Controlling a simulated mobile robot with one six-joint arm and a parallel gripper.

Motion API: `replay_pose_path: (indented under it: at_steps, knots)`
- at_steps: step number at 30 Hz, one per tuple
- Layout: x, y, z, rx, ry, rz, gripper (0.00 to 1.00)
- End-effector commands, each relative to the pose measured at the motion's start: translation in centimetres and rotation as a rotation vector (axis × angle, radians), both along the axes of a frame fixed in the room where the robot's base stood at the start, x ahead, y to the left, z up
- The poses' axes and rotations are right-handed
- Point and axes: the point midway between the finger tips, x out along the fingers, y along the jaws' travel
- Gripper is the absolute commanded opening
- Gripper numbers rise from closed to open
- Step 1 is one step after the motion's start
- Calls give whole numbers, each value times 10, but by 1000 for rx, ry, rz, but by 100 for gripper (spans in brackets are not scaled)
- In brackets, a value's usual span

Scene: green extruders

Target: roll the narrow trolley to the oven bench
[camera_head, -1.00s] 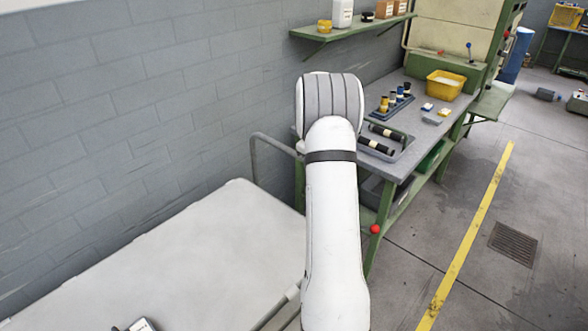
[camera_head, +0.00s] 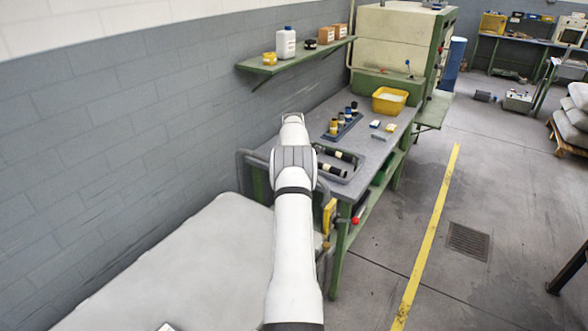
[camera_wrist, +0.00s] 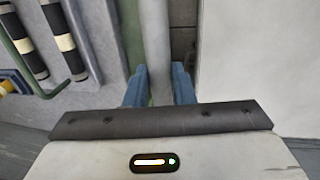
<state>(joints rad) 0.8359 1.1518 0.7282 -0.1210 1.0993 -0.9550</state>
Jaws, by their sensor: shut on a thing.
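The narrow trolley (camera_head: 170,265) has a long, pale flat deck and runs along the grey wall in the head view. Its grey tube handle (camera_head: 243,160) stands at the far end, beside the near end of the grey-topped bench (camera_head: 322,115). My gripper (camera_wrist: 159,88) is shut on the handle bar (camera_wrist: 157,50), with blue fingers on either side of it in the wrist view. My forearm hides the gripper and the middle of the handle in the head view. A cream oven-like cabinet (camera_head: 395,45) stands at the bench's far end.
The bench carries a tray with black rollers (camera_head: 335,160), small bottles (camera_head: 345,117) and a yellow bin (camera_head: 390,100). A red knob (camera_head: 355,221) sticks out near its front leg. Open floor with a yellow line (camera_head: 430,235) and a drain grate (camera_head: 468,241) lies right.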

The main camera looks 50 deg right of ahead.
Motion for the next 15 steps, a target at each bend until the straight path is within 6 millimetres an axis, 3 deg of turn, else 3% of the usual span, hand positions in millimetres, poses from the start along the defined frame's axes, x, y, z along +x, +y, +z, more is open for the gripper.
replay_pose_path:
  at_steps: [15]
  knots:
    - [1,-21,3,-5,-11,-5,0]
